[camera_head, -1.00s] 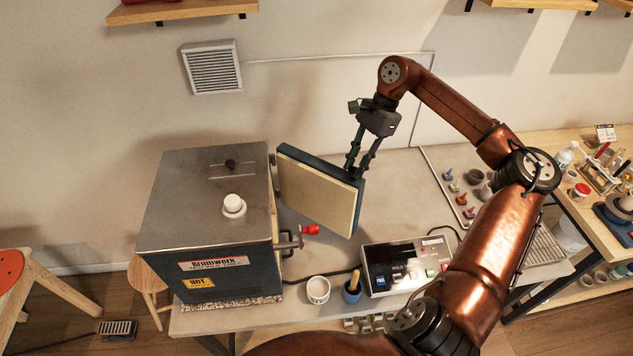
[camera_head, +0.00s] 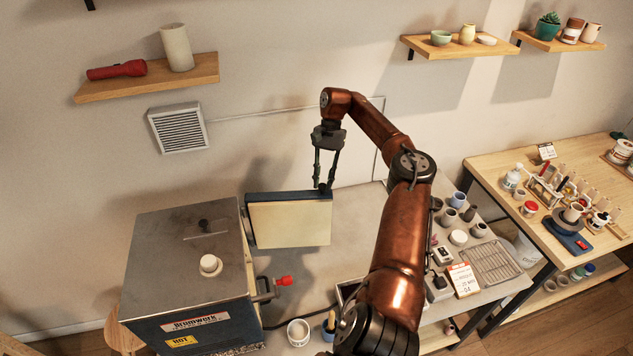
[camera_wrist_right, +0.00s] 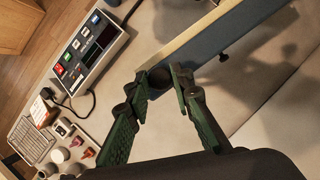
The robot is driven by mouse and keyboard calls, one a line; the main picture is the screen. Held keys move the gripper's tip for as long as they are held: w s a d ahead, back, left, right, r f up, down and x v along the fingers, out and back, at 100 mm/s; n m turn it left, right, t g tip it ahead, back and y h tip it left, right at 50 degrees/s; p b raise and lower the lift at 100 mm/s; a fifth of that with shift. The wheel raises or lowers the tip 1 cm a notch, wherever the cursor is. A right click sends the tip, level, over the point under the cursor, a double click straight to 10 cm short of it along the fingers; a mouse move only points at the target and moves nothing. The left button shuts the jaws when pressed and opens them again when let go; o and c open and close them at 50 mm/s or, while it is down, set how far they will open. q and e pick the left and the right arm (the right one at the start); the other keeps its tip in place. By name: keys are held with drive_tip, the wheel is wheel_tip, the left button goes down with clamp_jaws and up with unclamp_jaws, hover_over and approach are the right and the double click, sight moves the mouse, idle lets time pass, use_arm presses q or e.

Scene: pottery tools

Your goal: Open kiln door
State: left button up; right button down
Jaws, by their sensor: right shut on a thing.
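The kiln (camera_head: 190,262) is a dark blue box with a grey top, at the lower left of the head view. Its door (camera_head: 290,224) stands wide open, sticking out to the right from the kiln's back right edge, its cream inner face toward me. My right gripper (camera_head: 325,186) is at the door's free edge, coming down from above. In the right wrist view its green fingers (camera_wrist_right: 160,90) are closed around a dark round part (camera_wrist_right: 159,78) at the door's edge. The part's full shape is hidden. My left gripper is out of view.
A red-tipped handle (camera_head: 283,281) sticks out from the kiln's right side. A white cup (camera_head: 299,332) stands near the table's front edge. A control box (camera_wrist_right: 90,52) shows in the wrist view. The bare tabletop (camera_head: 352,210) lies right of the door.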

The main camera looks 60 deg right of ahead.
drive_tip(key=shift+f, duration=0.1)
drive_tip(key=c, duration=1.7)
unclamp_jaws()
drive_tip(key=shift+v, duration=3.75)
